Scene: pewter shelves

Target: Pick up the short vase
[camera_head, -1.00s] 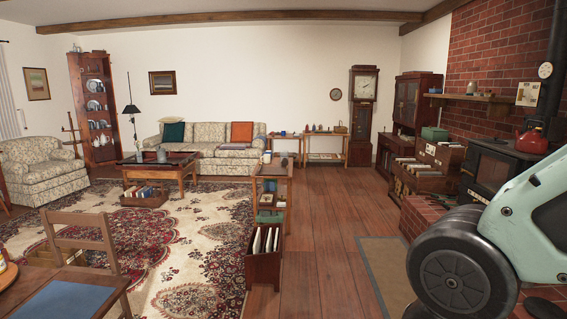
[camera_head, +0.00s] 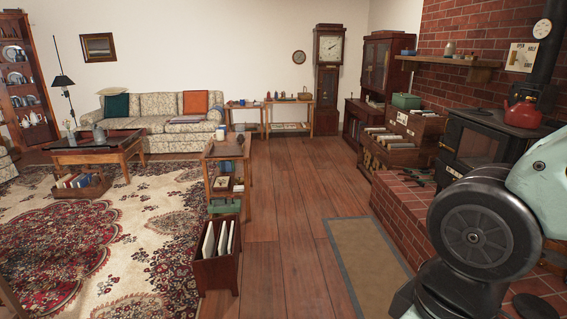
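I cannot pick out the short vase with certainty at this size. A small pale, vase-like vessel (camera_head: 449,48) stands on the wooden mantel shelf (camera_head: 440,63) at the upper right. A grey vessel (camera_head: 99,134) stands on the coffee table (camera_head: 95,148) at the left; its exact shape is too small to tell. Both are far from me. My gripper is out of view; only part of my arm shows at the lower right.
A brick hearth (camera_head: 405,205) and black stove (camera_head: 480,145) with a red kettle (camera_head: 523,113) line the right side. A narrow side table (camera_head: 224,150) and a wooden record box (camera_head: 217,272) stand left of centre. The wooden floor (camera_head: 290,225) between is mostly clear.

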